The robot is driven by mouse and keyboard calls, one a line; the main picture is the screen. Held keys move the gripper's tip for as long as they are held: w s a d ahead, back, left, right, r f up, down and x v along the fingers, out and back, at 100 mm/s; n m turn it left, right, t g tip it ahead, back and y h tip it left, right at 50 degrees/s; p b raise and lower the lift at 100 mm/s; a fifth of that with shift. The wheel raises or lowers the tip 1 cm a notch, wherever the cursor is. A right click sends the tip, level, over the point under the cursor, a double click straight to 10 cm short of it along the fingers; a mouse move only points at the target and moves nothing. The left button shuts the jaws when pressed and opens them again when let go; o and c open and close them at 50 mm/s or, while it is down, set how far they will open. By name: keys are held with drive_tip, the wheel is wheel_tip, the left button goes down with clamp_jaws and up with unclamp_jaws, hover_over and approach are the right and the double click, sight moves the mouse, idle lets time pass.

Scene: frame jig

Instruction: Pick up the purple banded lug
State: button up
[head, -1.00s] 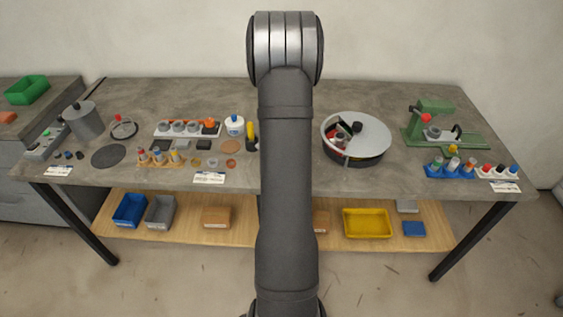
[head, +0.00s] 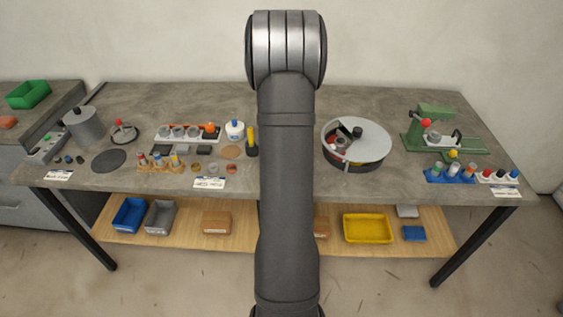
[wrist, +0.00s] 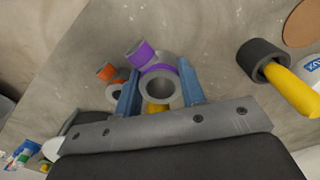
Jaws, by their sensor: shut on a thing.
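The purple banded lug (wrist: 160,89) is a grey ring-ended piece with a purple band, seen in the wrist view. My gripper (wrist: 160,86) has its two blue fingers shut on either side of it. Another grey piece with a purple band (wrist: 140,52) shows just beyond; I cannot tell whether it joins the held one. An orange banded grey piece (wrist: 107,75) is beside the left finger. Something yellow (wrist: 158,108) shows under the held ring, partly hidden. In the head view my arm hides the gripper and the lug.
A yellow-handled tool with a dark end (wrist: 265,62) lies right of my gripper, near a white bottle (head: 235,130) and an orange-brown disc (head: 230,152). A round pan (head: 355,145) stands right of my arm. Bare tabletop (wrist: 215,25) shows beyond the fingers.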

drive_tip(key=s+d+r, duration=0.5)
drive_tip(key=d+r, duration=0.2)
drive_tip(key=d, duration=0.3)
drive_tip(key=w+a, duration=0.1)
drive_tip(key=w, duration=0.3)
drive_tip(key=w+a+r, duration=0.1)
drive_tip(key=w, duration=0.2)
drive_tip(key=w+a, duration=0.1)
drive_tip(key=w, duration=0.3)
drive_tip(key=shift+w+r, duration=0.3)
drive_tip(key=w+a, duration=0.2)
drive_tip(key=w, duration=0.1)
drive_tip(key=w+a, duration=0.2)
drive_tip(key=w, duration=0.2)
drive_tip(key=w+a, duration=0.2)
drive_tip(key=w, duration=0.1)
drive_tip(key=shift+w+r, duration=0.1)
drive_tip(key=shift+w, duration=0.1)
drive_tip(key=shift+f, duration=2.45)
drive_tip(key=shift+f, duration=0.25)
drive_tip(key=shift+f, duration=0.7)
drive_tip(key=shift+f, duration=0.4)
